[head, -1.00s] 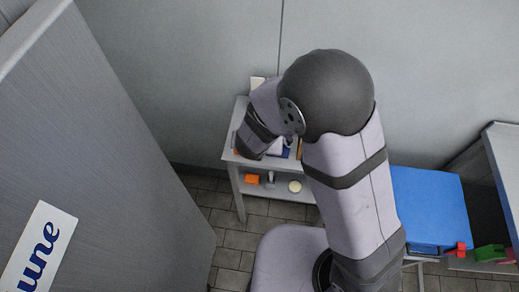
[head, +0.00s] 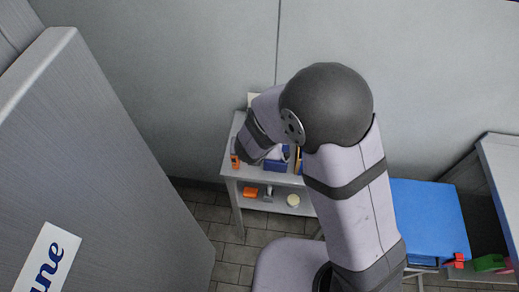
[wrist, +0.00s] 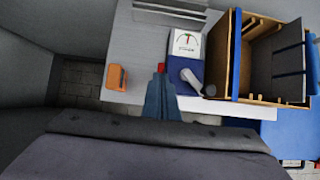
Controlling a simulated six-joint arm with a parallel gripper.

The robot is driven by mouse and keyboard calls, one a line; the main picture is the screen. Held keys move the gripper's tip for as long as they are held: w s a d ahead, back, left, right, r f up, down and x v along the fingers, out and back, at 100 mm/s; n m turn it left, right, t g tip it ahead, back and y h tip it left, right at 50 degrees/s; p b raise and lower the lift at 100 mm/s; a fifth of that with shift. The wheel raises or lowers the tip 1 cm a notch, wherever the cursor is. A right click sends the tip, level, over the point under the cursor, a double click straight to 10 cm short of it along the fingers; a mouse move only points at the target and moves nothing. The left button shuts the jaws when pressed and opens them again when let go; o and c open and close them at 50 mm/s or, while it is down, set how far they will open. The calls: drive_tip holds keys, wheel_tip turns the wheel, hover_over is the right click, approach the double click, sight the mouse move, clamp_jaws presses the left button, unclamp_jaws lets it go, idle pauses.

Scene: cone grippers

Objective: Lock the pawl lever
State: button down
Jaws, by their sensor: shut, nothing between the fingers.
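My gripper (wrist: 161,88) shows in the wrist view as blue fingers, shut and empty, over the light grey table top, with a small red patch at their far end. Just to its right is a blue block with a white dial plate (wrist: 186,44) and a grey, round-ended lever-like part (wrist: 192,80). This may be the pawl lever; I cannot tell whether it is locked. The fingers look close beside the blue block; contact is unclear. In the head view my wrist hides the fingers, and part of the blue block (head: 277,165) shows beside it.
An orange item (wrist: 117,77) lies left of my gripper. A wooden box with blue sides (wrist: 237,55) stands to the right. In the head view, the grey two-tier table (head: 229,165) is by the wall, a blue-topped stand (head: 427,215) is right, and a grey panel (head: 120,160) is left.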

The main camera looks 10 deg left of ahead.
drive_tip(key=shift+r, duration=0.1)
idle(0.3)
wheel_tip(320, 180, up, 12)
drive_tip(key=s+p, duration=0.1)
drive_tip(key=p, duration=0.4)
drive_tip(key=shift+s+f, duration=0.25)
drive_tip(key=shift+s, duration=0.1)
idle(0.3)
